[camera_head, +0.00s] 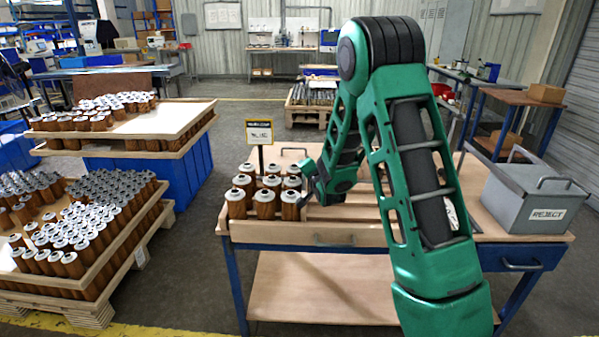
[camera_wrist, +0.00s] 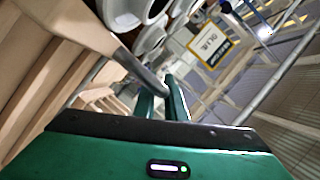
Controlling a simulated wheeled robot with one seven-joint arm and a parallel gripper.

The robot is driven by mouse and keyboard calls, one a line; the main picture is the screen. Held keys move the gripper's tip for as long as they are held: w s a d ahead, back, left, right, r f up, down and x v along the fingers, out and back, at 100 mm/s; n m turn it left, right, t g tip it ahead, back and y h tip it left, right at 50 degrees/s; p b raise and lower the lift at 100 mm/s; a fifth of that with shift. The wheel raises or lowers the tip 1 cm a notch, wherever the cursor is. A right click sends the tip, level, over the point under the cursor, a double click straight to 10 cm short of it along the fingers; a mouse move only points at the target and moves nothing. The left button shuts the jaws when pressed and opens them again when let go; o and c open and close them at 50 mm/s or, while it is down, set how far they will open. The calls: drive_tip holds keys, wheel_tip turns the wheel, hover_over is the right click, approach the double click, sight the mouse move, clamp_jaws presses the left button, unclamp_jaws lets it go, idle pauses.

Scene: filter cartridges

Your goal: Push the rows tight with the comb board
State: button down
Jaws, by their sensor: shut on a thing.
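Brown filter cartridges with white tops (camera_head: 264,200) stand upright in close rows at the left of the wooden workbench top (camera_head: 455,222). My gripper (camera_head: 314,182) is low over the bench, just right of these rows. In the wrist view, the green fingers (camera_wrist: 163,98) are shut on a grey bar (camera_wrist: 138,66), which looks like the handle of the comb board. The board's body and teeth cannot be made out clearly. White cartridge tops (camera_wrist: 150,40) show close beyond the fingers. My arm hides part of the bench.
A yellow-edged sign (camera_head: 259,133) stands behind the rows. A grey REJECT box (camera_head: 535,197) sits at the bench's right end. Trays of more cartridges (camera_head: 85,215) stand on pallets at the left. A wooden rail (camera_head: 300,233) runs along the bench front.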

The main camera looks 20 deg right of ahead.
drive_tip(key=shift+a+f, duration=0.2)
drive_tip(key=shift+a, duration=0.15)
drive_tip(key=c, duration=1.8)
unclamp_jaws()
drive_tip(key=shift+d, duration=0.1)
drive_tip(key=shift+r, duration=0.1)
drive_tip(key=shift+s+r, duration=0.1)
drive_tip(key=shift+s, duration=0.15)
drive_tip(key=v, duration=1)
